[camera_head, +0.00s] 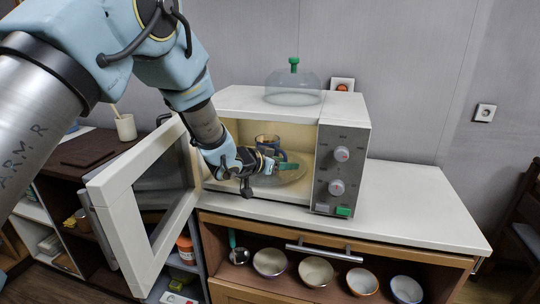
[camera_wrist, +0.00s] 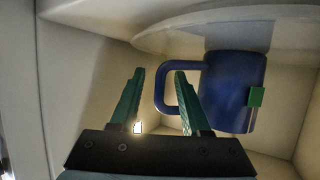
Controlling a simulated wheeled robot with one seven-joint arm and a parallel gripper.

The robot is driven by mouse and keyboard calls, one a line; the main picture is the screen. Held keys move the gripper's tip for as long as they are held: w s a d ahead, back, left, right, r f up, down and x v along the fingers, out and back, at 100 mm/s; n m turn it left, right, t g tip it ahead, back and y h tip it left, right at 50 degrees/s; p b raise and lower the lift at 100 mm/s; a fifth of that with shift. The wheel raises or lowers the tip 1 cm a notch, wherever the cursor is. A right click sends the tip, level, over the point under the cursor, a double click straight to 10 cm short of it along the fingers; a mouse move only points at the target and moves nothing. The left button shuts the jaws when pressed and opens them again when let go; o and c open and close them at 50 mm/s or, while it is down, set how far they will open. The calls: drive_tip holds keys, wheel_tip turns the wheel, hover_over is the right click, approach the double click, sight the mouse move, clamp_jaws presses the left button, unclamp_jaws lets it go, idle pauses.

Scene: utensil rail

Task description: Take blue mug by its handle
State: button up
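The blue mug (camera_wrist: 232,92) is inside the microwave, on the glass turntable, and also shows in the head view (camera_head: 267,142), partly hidden by my gripper. In the wrist view its handle (camera_wrist: 163,92) points left toward my fingers. My gripper (camera_wrist: 160,82) is open, with two green fingers apart; it also shows in the head view (camera_head: 287,166) inside the microwave. The handle's outer bar appears between the fingers. The right finger overlaps the handle's opening; I cannot tell whether it passes through it. A small green square (camera_wrist: 256,96) is on the mug's side.
The microwave (camera_head: 344,150) stands on a white counter, its door (camera_head: 128,215) swung open to the left beside my arm. The turntable (camera_head: 292,178) lies under the mug. A glass dome (camera_head: 293,87) is on top. Bowls (camera_head: 270,262) stand on the shelf below.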

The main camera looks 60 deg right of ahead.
clamp_jaws()
drive_tip(key=shift+r, duration=0.1)
idle(1.1)
